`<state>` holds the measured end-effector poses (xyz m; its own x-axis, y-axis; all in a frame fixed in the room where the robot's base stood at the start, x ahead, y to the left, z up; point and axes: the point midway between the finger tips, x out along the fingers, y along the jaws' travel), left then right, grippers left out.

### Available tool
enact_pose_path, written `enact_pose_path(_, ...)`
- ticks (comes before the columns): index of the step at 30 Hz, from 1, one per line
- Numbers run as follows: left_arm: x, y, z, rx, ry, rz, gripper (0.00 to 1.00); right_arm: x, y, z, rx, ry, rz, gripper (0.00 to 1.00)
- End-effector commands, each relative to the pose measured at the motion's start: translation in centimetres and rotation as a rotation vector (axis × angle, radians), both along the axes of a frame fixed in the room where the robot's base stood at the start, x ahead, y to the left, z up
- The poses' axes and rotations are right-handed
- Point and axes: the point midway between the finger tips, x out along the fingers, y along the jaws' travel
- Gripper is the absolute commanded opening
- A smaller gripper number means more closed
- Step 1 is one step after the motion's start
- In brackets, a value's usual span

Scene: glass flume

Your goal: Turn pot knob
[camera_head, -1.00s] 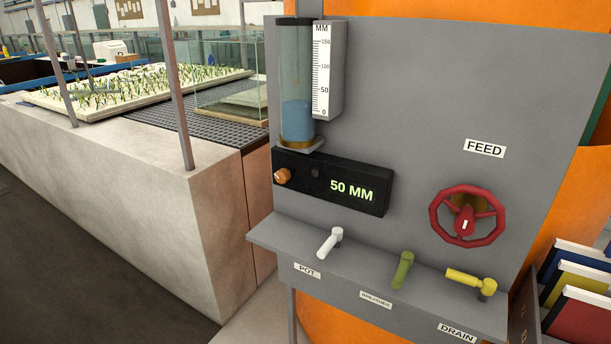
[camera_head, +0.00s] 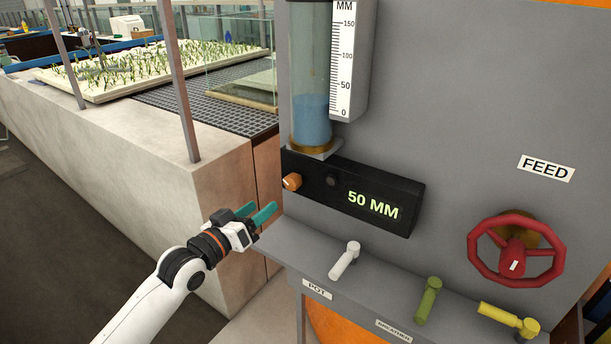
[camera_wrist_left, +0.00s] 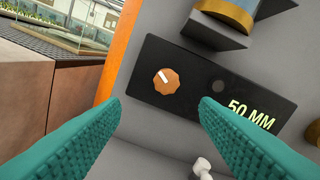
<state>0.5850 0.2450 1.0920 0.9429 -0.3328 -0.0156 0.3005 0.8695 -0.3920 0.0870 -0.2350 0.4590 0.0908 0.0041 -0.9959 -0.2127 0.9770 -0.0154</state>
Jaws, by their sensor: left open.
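The orange knob (camera_head: 292,181) sits at the left end of a black display box (camera_head: 330,190) that reads 50 MM. In the left wrist view the knob (camera_wrist_left: 166,81) has a white pointer mark aimed to the upper left. My left gripper (camera_head: 262,212) is open and empty, below and to the left of the knob and apart from it. In the left wrist view its teal fingers frame the knob from below. The white lever (camera_head: 344,260) above the POT label (camera_head: 317,289) stands on the ledge below the box. My right gripper is not in view.
A clear tube of blue water (camera_head: 312,118) with a scale is above the box. Green (camera_head: 428,300) and yellow (camera_head: 508,320) levers and a red FEED wheel (camera_head: 515,250) are to the right. The concrete flume wall (camera_head: 110,170) is at left.

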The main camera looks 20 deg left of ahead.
Motion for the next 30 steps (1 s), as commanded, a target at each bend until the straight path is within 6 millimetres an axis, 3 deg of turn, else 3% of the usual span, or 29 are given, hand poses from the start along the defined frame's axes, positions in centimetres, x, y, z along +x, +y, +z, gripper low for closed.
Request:
enact_pose_path(5, 0.9, -0.7, 1.1, -0.008, -0.014, -0.011, 0.56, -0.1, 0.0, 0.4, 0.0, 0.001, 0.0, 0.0)
enact_pose_path(15, 7.2, -2.9, 1.1, -0.006, -0.013, -0.009, 0.56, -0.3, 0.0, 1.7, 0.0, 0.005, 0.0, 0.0)
enact_pose_path(21, 9.9, -3.9, 0.9, -0.006, -0.012, -0.008, 0.56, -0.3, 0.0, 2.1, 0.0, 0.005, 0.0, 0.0)
enact_pose_path(30, 11.1, -4.4, 0.8, -0.003, -0.012, -0.009, 0.56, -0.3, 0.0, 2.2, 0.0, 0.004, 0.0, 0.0)
